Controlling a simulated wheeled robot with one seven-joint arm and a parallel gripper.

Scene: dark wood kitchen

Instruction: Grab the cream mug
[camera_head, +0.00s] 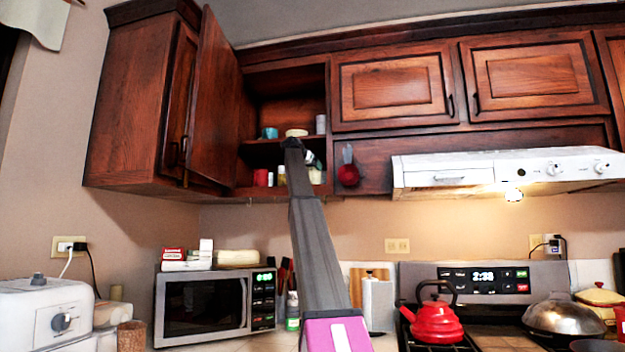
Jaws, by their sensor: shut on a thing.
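My gripper (310,161) is at the end of my raised arm, inside the open upper cabinet at its lower shelf. It is small and dark in this view, and my arm hides part of it. A cream-coloured item (315,177), which looks like the cream mug, is right at the fingertips on the right side of the lower shelf. My gripper appears shut on it. The exact contact and the mug's handle are too small to make out.
The cabinet door (213,105) stands open at left. A teal cup (269,133), a cream dish (296,132) and a grey cup (321,124) are on the shelf above. A red mug (260,177) is at left on the lower shelf. The range hood (500,170) is at right.

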